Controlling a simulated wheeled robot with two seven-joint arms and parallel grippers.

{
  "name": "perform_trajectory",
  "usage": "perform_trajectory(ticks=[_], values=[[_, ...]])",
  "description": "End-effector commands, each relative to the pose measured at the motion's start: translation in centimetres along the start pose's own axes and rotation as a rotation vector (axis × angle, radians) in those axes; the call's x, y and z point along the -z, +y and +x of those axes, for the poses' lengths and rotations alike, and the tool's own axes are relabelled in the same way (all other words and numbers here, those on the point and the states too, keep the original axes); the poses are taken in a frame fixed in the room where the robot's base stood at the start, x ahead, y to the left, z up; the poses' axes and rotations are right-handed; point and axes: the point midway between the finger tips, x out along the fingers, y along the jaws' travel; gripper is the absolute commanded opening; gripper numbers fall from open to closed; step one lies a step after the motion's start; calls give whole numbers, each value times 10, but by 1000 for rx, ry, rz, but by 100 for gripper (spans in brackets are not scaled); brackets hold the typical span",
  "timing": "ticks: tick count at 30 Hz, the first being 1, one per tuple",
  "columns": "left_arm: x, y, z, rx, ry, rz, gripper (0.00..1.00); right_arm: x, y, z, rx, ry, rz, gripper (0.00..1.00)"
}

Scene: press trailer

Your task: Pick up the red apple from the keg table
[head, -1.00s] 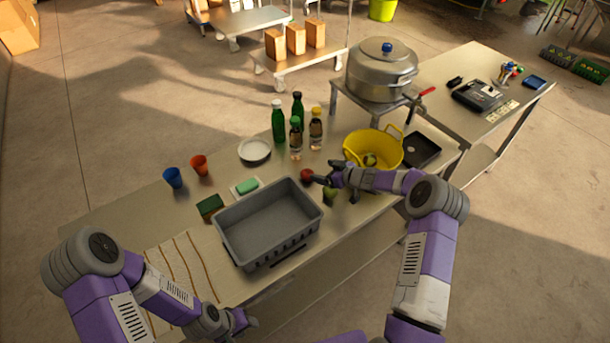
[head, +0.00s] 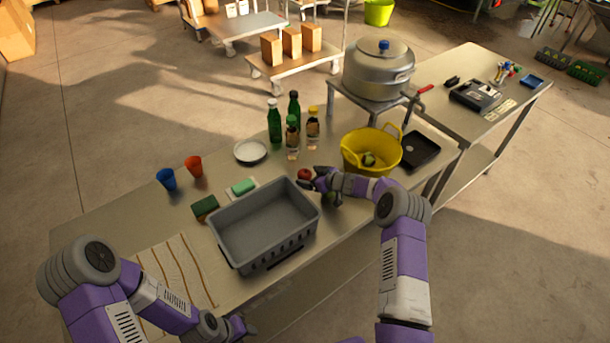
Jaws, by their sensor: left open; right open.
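The red apple (head: 304,174) sits on the metal table (head: 118,209), just right of the grey crate's far right corner. My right gripper (head: 311,180) is at the apple, its open fingers pointing left and partly overlapping the apple's near right side in the head view. I cannot tell whether the fingers touch it. A green fruit (head: 329,198) lies just below my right gripper, partly hidden by it. My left gripper (head: 246,327) is open and empty, low near the table's front edge.
A grey crate (head: 262,262) stands left of the apple. A yellow basket (head: 357,152) with a green item inside stands to the right. Several bottles (head: 274,122) and a white plate (head: 250,151) are behind. A large pot (head: 378,72) stands on a stand at the back.

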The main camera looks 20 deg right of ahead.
Motion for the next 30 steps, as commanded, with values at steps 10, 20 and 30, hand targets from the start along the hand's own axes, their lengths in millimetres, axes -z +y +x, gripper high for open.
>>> perform_trajectory(ticks=[10,20,30], values=[[0,0,0,0,0,0,43,-1,0,19,-1,-1,2,88],[0,0,0,0,0,0,43,-1,0,18,-1,-1,2,60],[0,0,0,0,0,0,43,-1,1,18,-2,0,2,27]])
